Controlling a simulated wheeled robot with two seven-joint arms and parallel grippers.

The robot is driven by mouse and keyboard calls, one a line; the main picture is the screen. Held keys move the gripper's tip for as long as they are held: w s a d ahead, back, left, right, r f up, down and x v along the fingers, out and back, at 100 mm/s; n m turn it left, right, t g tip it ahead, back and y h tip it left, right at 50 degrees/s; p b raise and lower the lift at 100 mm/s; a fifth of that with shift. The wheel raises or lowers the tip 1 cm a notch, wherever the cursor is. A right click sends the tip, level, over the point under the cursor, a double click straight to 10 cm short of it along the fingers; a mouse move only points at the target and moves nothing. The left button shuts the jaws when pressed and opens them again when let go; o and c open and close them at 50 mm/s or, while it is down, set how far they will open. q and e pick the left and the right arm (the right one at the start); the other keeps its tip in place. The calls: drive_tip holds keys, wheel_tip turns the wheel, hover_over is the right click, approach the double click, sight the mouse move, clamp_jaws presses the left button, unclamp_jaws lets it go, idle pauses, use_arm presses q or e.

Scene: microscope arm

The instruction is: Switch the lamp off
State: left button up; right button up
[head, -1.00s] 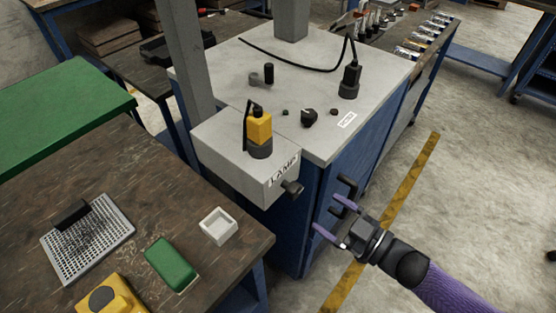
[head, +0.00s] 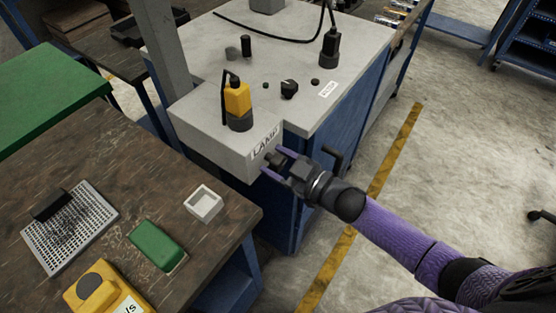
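The grey lamp box (head: 215,140) carries the label "LAMP" and juts from the corner of the grey-topped blue cabinet. A small black knob (head: 275,160) sticks out of its front face below the label. My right gripper (head: 275,162) is at this knob, with one purple finger on its upper right and the other on its lower left. The fingers look spread around it; contact is hard to make out, and the gripper partly hides the knob. My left gripper is out of view.
A yellow plug-like part (head: 237,98) stands on the lamp box. The cabinet top (head: 290,55) holds another black knob (head: 289,89) and a corded black plug (head: 329,47). A black handle (head: 333,158) is close behind my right gripper. A wooden bench (head: 110,185) stands at left.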

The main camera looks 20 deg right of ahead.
clamp_jaws()
drive_tip(key=shift+n, duration=0.4)
drive_tip(key=n, duration=0.8)
drive_tip(key=shift+n, duration=0.3)
drive_tip(key=n+b, duration=0.1)
drive_tip(key=n, duration=0.3)
drive_tip(key=shift+n+b, duration=0.55)
drive_tip(key=shift+n, duration=1.65)
